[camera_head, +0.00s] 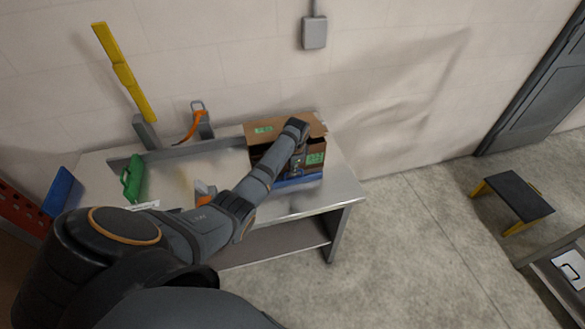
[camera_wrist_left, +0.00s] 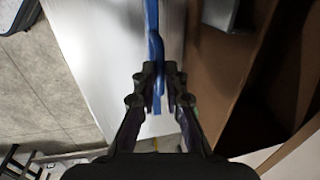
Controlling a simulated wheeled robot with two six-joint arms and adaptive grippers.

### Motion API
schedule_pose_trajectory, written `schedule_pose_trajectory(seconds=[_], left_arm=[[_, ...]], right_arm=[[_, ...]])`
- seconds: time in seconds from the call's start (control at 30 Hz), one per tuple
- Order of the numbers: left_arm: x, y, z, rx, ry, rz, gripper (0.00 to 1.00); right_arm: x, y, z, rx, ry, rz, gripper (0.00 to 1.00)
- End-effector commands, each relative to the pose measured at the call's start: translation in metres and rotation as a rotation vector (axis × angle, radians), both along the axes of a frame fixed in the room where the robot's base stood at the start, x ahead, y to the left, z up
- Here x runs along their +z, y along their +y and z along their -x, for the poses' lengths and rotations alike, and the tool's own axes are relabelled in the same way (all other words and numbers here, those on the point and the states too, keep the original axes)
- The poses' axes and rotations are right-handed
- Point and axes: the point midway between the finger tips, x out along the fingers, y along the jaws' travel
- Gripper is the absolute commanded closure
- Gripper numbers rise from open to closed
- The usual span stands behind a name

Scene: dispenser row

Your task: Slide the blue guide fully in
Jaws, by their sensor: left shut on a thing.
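The blue guide (camera_head: 299,181) shows as a low blue strip along the front of the cardboard box, on the right part of the workbench. In the left wrist view the blue guide (camera_wrist_left: 151,25) is a narrow bar running up over the pale bench top and down between my fingers. My left gripper (camera_wrist_left: 160,78) is shut on its near end. In the head view my left gripper (camera_head: 297,160) is in front of the box, partly hidden by my forearm. How far the guide is in cannot be told. My right gripper is not in view.
The open cardboard box (camera_head: 314,158) stands close beside my left gripper. The workbench (camera_head: 337,188) also holds a green handle (camera_head: 132,178), an orange lever (camera_head: 190,127) and a yellow upright bar (camera_head: 124,72). A step stool (camera_head: 514,195) stands on the floor at right.

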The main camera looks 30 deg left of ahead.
Motion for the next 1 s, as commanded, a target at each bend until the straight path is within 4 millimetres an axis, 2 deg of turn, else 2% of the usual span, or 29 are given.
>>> schedule_pose_trajectory(seconds=[0.3,0.5,0.8,0.83,1.0], left_arm=[[0.000,0.000,0.000,0.000,0.000,0.000,1.00],[-0.003,0.017,-0.016,0.000,-0.003,-0.002,1.00],[0.000,0.020,-0.018,0.000,-0.001,0.000,1.00],[0.000,0.020,-0.018,0.000,-0.001,0.000,0.88],[0.000,0.020,-0.018,0.000,-0.001,0.001,0.66]], right_arm=[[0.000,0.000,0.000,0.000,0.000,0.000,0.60],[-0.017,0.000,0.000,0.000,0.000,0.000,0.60],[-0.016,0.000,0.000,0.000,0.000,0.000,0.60],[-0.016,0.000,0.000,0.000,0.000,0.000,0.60],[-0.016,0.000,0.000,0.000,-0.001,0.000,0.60]])
